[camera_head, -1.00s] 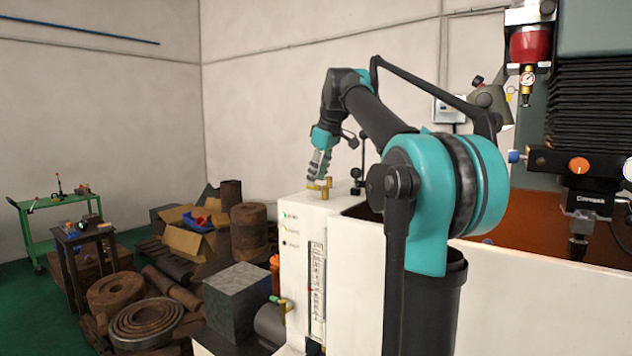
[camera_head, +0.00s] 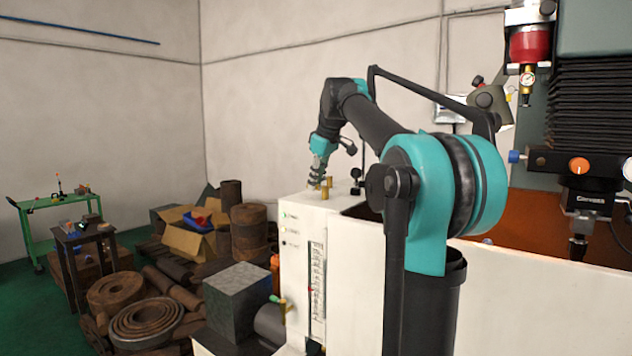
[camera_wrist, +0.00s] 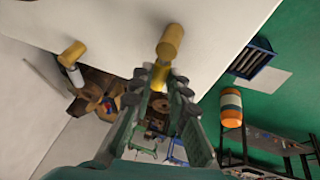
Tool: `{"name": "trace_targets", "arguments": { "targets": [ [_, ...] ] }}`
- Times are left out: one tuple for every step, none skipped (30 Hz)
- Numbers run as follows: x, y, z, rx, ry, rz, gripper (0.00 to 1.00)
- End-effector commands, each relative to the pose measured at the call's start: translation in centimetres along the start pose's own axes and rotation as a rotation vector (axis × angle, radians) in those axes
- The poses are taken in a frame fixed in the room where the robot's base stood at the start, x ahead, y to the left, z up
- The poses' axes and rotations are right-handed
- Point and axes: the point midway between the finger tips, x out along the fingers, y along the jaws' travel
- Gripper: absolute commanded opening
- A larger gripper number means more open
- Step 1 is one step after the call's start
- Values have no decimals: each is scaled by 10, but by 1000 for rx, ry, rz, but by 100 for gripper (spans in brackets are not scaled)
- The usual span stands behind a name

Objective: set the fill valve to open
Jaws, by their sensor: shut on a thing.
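A brass fitting (camera_head: 326,187), which I take to be the fill valve, stands on top of the white cabinet (camera_head: 300,262) near its left corner. My gripper (camera_head: 317,180) points down at it from above. In the wrist view, my gripper (camera_wrist: 160,82) is closed on a small yellow brass piece (camera_wrist: 160,74) between its fingertips. A brass cylinder (camera_wrist: 170,42) stands just beyond the fingertips, and another brass cylinder (camera_wrist: 72,53) stands apart to the left. The fingers partly hide the gripped piece. I cannot read the valve's setting.
A dark upright fitting (camera_head: 356,180) stands close right of my gripper on the cabinet. A sight gauge (camera_head: 316,285) and a green-handled brass valve (camera_head: 279,300) are on the cabinet's front and left side. Boxes and rusty stock fill the floor at left.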

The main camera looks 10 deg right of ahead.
Motion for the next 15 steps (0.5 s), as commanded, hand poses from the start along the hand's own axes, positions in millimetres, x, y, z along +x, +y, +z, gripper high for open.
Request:
{"name": "trace_targets", "arguments": {
  "targets": [
    [0,0,0,0,0,1,0],
    [0,0,0,0,0,1,0],
    [0,0,0,0,0,1,0],
    [0,0,0,0,0,1,0],
    [0,0,0,0,0,1,0],
    [0,0,0,-1,1,0,0],
    [0,0,0,-2,1,0,0],
    [0,0,0,-4,1,-1,0],
    [0,0,0,-8,2,-3,0],
    [0,0,0,-12,3,-5,0],
    [0,0,0,-19,5,-8,0],
    [0,-1,0,-28,7,-12,0],
    [0,-1,0,-37,9,-16,0],
    [0,-1,0,-49,11,-20,0],
    [-1,-2,0,-65,14,-27,0]
  ]
}}
